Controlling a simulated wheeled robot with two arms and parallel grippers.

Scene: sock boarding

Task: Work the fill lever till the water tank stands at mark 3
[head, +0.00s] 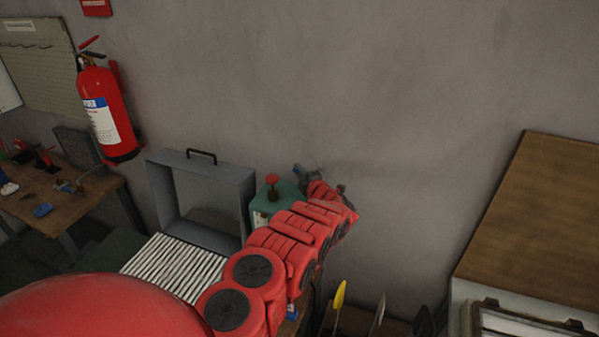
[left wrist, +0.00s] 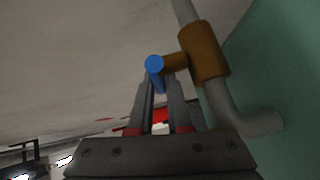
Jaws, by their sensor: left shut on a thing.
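The teal water tank (head: 288,190) stands against the wall in the head view, with a red knob (head: 271,181) on top and a pale patch on its front. My red left arm hides much of it. In the left wrist view, the tank's teal side (left wrist: 285,70) fills the right. A grey pipe runs beside it with a brass valve body (left wrist: 204,52). The blue-ended fill lever (left wrist: 154,66) sticks out from the valve. My left gripper (head: 303,173) is shut on the lever, as the left wrist view (left wrist: 160,88) shows. The water level and marks cannot be read. My right gripper is out of view.
A grey open frame with a handle (head: 160,200) and a white slatted rack (head: 180,264) stand left of the tank. A fire extinguisher (head: 108,115) hangs on the wall. A wooden-topped cabinet (head: 535,205) is at right. Yellow and dark handles (head: 339,295) stick up below my arm.

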